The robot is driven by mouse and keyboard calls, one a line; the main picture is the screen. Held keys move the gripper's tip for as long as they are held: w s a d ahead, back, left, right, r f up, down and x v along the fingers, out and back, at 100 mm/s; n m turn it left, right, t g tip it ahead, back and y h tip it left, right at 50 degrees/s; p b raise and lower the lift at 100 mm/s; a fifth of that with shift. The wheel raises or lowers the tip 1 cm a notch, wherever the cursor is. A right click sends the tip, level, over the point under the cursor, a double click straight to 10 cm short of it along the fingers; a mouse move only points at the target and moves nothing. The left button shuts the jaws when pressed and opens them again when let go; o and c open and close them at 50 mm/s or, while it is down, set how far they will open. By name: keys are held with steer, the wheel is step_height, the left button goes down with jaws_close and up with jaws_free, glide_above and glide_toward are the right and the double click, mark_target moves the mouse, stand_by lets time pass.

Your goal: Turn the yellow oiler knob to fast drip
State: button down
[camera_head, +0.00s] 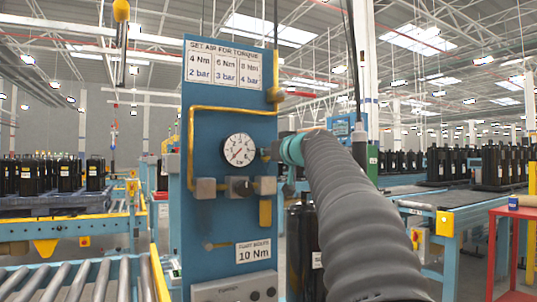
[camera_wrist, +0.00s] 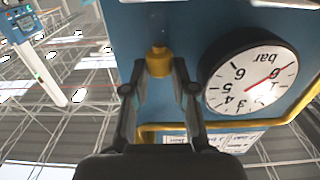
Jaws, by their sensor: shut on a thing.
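The yellow oiler knob (camera_wrist: 158,62) shows in the wrist view against the blue panel. My gripper (camera_wrist: 158,75) has one dark finger on each side of it and is shut on it. In the head view my gripper (camera_head: 271,151) is small at the panel's right edge, beside the gauge, and my arm hides part of that area. I cannot make out the held knob there. No drip setting mark on the knob is readable.
The blue panel (camera_head: 230,125) carries a round gauge (camera_head: 239,150), a yellow pipe (camera_head: 235,108), grey blocks and a torque sign (camera_head: 231,66). The gauge (camera_wrist: 250,78) is close to my fingers in the wrist view. A roller conveyor (camera_head: 75,282) is at lower left.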

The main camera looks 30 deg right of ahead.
steer(key=shift+d+f+n+y+b, duration=0.2)
steer(key=shift+n+y+b, duration=0.2)
steer(key=shift+y+b, duration=0.15)
steer(key=shift+d+r+n+y, duration=0.15)
steer(key=shift+n+y, duration=0.55)
steer(key=shift+y, duration=0.45)
steer(key=n+y, duration=0.1)
steer(key=n+g+y, duration=0.1)
steer(key=y, duration=0.1)
steer(key=shift+w+d+r+p, duration=0.1)
steer(key=shift+d+r+p, duration=0.05)
steer(key=shift+p, duration=0.25)
steer(key=shift+n+g+y+p, duration=0.7)
steer(key=shift+n+g+y, duration=0.1)
steer(key=shift+y, duration=0.3)
steer(key=c, duration=1.2)
jaws_free()
steer(key=shift+d, duration=0.1)
